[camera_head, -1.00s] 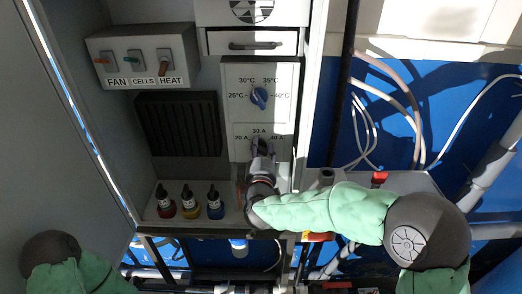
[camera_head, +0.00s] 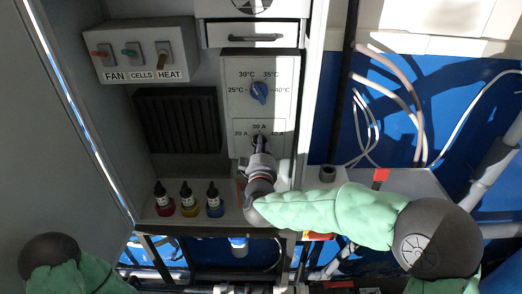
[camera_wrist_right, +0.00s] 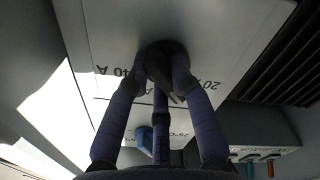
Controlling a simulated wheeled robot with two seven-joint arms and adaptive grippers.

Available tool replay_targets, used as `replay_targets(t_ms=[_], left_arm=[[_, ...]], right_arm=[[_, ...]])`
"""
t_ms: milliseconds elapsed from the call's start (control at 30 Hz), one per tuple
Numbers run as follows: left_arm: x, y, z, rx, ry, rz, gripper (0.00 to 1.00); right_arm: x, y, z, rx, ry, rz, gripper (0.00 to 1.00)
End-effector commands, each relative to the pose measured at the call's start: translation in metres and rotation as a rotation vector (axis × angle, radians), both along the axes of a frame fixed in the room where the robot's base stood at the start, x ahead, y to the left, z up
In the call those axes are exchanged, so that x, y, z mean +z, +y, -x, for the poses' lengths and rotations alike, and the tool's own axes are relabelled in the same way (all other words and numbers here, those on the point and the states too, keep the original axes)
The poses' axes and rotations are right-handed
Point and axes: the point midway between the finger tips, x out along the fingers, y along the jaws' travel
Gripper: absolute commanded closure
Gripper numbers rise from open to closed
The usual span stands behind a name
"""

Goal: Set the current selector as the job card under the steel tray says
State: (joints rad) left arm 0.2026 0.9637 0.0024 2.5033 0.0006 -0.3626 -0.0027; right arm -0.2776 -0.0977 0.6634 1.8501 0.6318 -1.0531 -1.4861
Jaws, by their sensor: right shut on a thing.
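The current selector (camera_head: 257,139) is a dark knob on the white panel, with 20 A, 30 A and 40 A marked around it. In the right wrist view the black knob (camera_wrist_right: 160,58) sits between my fingers, with 40 A and 20 A upside down on either side. My right gripper (camera_head: 259,146) is shut on this knob. I see neither the job card nor the steel tray.
A blue temperature knob (camera_head: 260,92) is just above the selector. A drawer handle (camera_head: 255,38) is higher up. Fan, cells and heat switches (camera_head: 133,55) are at upper left. Several dropper bottles (camera_head: 187,202) stand on the shelf left of my right wrist. Cables (camera_head: 400,90) hang at right.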

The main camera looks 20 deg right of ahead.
Motion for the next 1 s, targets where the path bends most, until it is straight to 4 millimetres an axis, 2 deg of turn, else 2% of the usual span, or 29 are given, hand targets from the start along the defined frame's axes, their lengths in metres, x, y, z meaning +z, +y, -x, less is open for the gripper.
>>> replay_targets(t_ms=[33, 1000], left_arm=[[-0.007, 0.000, 0.000, 0.000, 0.000, 0.000, 0.60], [-0.078, 0.000, 0.000, 0.000, 0.000, 0.000, 0.60]], right_arm=[[-0.004, 0.000, 0.000, 0.000, -0.012, -0.041, 1.00], [-0.010, 0.003, 0.000, 0.001, -0.266, -0.930, 1.00]])
